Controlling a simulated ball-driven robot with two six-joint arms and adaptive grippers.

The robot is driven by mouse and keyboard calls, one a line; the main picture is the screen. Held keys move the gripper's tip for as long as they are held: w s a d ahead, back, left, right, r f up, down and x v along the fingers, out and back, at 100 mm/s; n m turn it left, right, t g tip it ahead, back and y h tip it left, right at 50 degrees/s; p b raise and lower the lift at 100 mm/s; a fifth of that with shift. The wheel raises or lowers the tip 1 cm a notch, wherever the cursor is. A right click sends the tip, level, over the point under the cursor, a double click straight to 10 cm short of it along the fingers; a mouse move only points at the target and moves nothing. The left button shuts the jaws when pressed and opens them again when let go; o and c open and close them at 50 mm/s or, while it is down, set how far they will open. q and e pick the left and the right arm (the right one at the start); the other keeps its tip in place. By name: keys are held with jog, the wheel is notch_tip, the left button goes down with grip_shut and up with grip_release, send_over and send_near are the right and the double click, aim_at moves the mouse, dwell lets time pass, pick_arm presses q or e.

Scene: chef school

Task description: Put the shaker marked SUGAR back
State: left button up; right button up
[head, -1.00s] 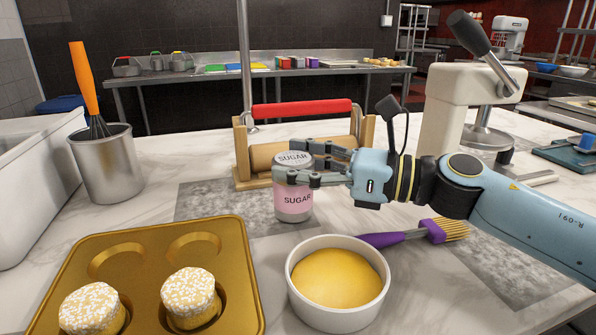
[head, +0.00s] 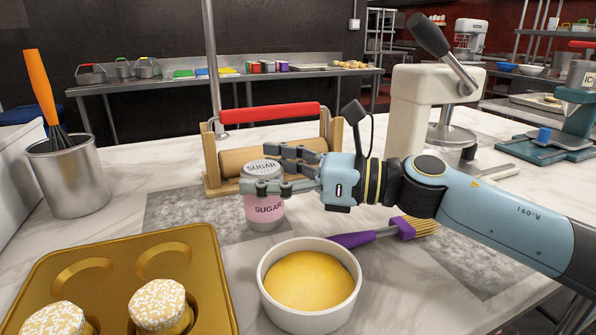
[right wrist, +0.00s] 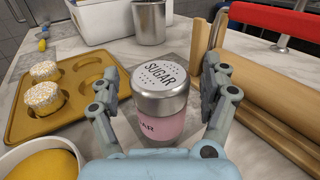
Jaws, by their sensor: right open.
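The SUGAR shaker (head: 266,211), with a grey metal lid and a pink label, stands upright on the marble counter at a grey patch. My right gripper (head: 260,172) is open around it, one finger in front of the shaker and the other behind. In the right wrist view the shaker (right wrist: 158,95) stands between the two spread fingers of the gripper (right wrist: 160,85), with visible gaps beside its lid. My left gripper is not in view.
A wooden rolling-pin stand with a red bar (head: 268,113) is close behind the shaker. A white bowl (head: 309,318) of yellow filling stands in front, a purple brush (head: 365,238) to the right, a gold muffin tin (head: 112,258) front left. A metal pot (head: 70,180) holds a whisk.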

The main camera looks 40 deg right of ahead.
jog(key=v, duration=0.4)
jog(key=shift+s+d, duration=0.25)
jog(key=shift+s, duration=0.05)
jog(key=p+v, duration=0.2)
jog(key=v, duration=0.1)
jog(key=p+v, duration=0.2)
jog(key=p, duration=0.1)
jog(key=shift+s+d+r, duration=0.2)
jog(key=shift+s+d, duration=0.05)
jog(key=shift+d, duration=0.05)
jog(key=shift+s+d+f+p, duration=0.2)
jog(key=shift+s+d+p, duration=0.3)
jog(key=shift+s, duration=0.05)
